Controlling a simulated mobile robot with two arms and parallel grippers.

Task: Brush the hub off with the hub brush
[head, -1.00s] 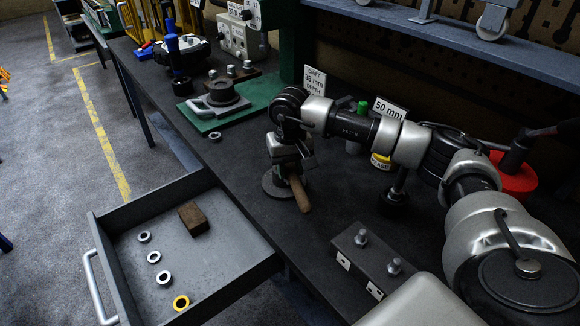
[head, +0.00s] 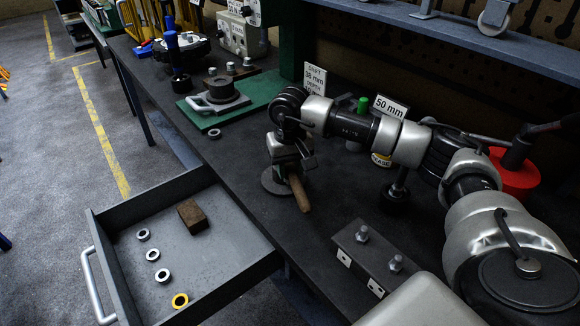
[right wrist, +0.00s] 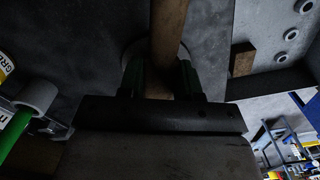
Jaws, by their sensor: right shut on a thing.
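My right gripper (head: 288,160) is low over the dark bench, shut on a brown wooden handle, which I take to be the hub brush (head: 299,194). The right wrist view shows this handle (right wrist: 168,35) between the fingers (right wrist: 163,85). The brush's bristles cannot be made out. A round grey disc (head: 271,182) lies on the bench beneath the gripper, partly hidden by it; whether the brush touches it cannot be told. A grey round piece with a raised dark centre (head: 221,88), possibly the hub, sits on a green board. My left gripper is out of view.
A dark block with two bolts (head: 372,252) stands in front of my right arm. A loose ring (head: 214,133) lies near the green board (head: 258,88).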

